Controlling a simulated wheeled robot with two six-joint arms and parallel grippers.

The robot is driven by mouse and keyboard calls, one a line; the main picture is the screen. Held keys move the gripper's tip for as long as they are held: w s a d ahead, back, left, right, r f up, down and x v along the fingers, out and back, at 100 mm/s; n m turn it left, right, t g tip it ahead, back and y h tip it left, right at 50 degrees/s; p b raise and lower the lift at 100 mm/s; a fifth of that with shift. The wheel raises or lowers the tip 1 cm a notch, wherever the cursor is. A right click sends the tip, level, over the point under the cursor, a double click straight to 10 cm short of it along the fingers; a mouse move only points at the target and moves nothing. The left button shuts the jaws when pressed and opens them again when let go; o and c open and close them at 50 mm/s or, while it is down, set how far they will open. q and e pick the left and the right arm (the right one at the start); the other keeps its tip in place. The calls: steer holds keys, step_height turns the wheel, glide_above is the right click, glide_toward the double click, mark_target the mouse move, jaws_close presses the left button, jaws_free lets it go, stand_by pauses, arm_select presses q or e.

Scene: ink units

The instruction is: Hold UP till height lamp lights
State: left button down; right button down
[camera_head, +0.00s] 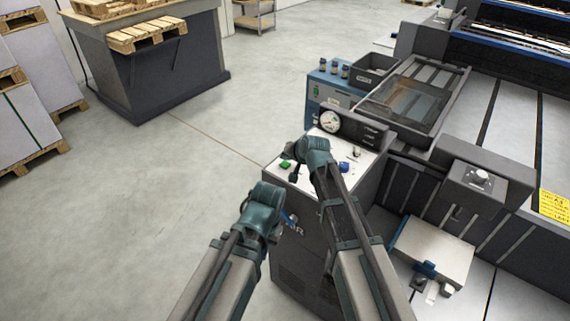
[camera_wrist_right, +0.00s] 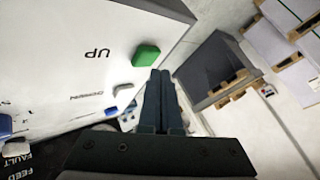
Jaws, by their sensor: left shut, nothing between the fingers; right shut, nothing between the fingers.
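The green button (camera_head: 285,164) is on the white sloping top of the control panel (camera_head: 318,173). In the right wrist view the green button (camera_wrist_right: 146,55) stands beside the printed word UP. My right gripper (camera_head: 293,176) is shut and empty over the panel. Its fingertips (camera_wrist_right: 160,71) show just below and right of the green button in the wrist view; I cannot tell whether they touch it. My left gripper (camera_head: 290,219) is shut and empty, lower down by the front of the cabinet. I cannot make out which part is the height lamp, or whether it is lit.
A blue button (camera_head: 344,166) and a round gauge (camera_head: 330,120) are farther right and back. A blue unit (camera_head: 327,90) and a dark open tray (camera_head: 374,72) stand behind. The large press (camera_head: 500,110) fills the right.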

mark_target(286, 166)
steer(key=shift+f, duration=0.1)
stand_by(0.3)
steer(key=shift+f+b, duration=0.3)
steer(key=shift+b, duration=0.15)
steer(key=shift+f+b, duration=0.4)
steer(key=shift+f, duration=0.05)
stand_by(0.4)
steer(key=shift+r, duration=0.2)
stand_by(4.5)
steer(key=shift+r+p, duration=0.7)
steer(key=shift+p, duration=0.15)
step_height(286, 166, up, 5)
steer(key=p, duration=0.5)
